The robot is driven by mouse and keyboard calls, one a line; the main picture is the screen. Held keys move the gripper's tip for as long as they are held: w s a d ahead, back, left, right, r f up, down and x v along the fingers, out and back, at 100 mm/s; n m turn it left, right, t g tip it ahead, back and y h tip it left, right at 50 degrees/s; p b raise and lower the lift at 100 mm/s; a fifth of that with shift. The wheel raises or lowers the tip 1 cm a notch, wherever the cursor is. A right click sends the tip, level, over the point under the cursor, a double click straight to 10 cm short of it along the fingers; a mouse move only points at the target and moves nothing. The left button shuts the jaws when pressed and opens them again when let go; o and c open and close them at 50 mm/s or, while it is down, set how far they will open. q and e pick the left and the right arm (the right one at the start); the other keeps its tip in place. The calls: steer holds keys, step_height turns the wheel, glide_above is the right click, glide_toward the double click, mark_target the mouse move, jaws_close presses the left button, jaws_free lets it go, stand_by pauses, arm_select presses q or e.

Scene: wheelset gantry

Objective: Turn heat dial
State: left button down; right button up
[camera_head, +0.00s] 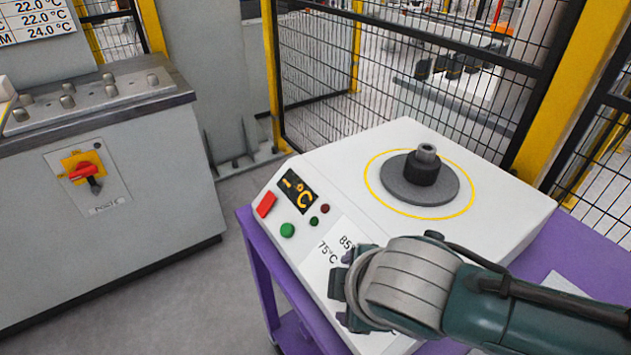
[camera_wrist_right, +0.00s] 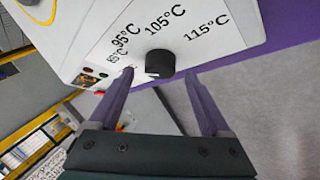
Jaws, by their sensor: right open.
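The heat dial (camera_wrist_right: 159,64) is a black round knob on the white heater's sloping front panel, with printed marks 95°C, 105°C and 115°C around it in the right wrist view. My right gripper (camera_wrist_right: 158,75) is open, its two purple-grey fingers on either side of the dial in that view. I see no contact and cannot tell how far the tips are from the panel. In the head view my right gripper (camera_head: 343,288) is over the panel and the dial is hidden behind it. The heater (camera_head: 335,165) stands on a purple table. My left gripper is out of view.
A grey disc with a hub (camera_head: 420,178) sits on top. A grey cabinet (camera_head: 100,210) stands left; yellow-posted mesh fencing is behind.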

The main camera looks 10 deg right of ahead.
steer(key=p+v, duration=0.2)
steer(key=v, duration=0.6)
steer(key=shift+p, duration=0.35)
steer(key=s+d+r+m+g+p, duration=0.1)
steer(key=s+d+r+m, duration=0.3)
steer(key=s+r+m, duration=0.3)
steer(key=s+d+r+m+g+p, duration=0.1)
steer(key=s+d+r+m+g, duration=0.15)
steer(key=s+r+m, duration=0.4)
step_height(320, 180, up, 31)
steer(key=s+n+p, duration=0.1)
steer(key=p, duration=3.2)
steer(key=shift+d+t, duration=0.2)
steer(key=shift+t, duration=0.25)
steer(key=shift+s+f, duration=0.15)
